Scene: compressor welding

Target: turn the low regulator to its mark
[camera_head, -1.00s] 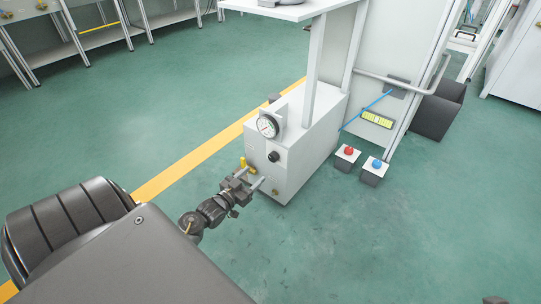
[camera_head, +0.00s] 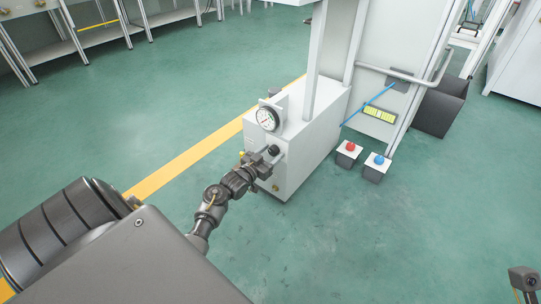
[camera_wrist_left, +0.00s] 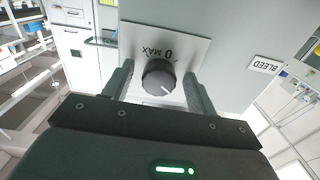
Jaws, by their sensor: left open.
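The low regulator is a round black knob (camera_head: 274,150) on the front of the white box, below a round gauge (camera_head: 267,119). In the left wrist view the knob (camera_wrist_left: 158,77) has a white pointer line toward the picture's lower right. Its plate (camera_wrist_left: 180,43) reads "0" and "MAX", upside down in the picture. My left gripper (camera_head: 268,156) is at the knob, open, with one finger on each side of it in the wrist view (camera_wrist_left: 159,70). Gaps seem to show beside the knob; contact cannot be told.
A "BLEED" label (camera_wrist_left: 265,65) is right of the plate in the wrist view. A yellow part (camera_head: 241,154) is left of the knob, partly hidden by my gripper. Red (camera_head: 350,146) and blue (camera_head: 379,159) buttons stand on the right. The floor in front is clear.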

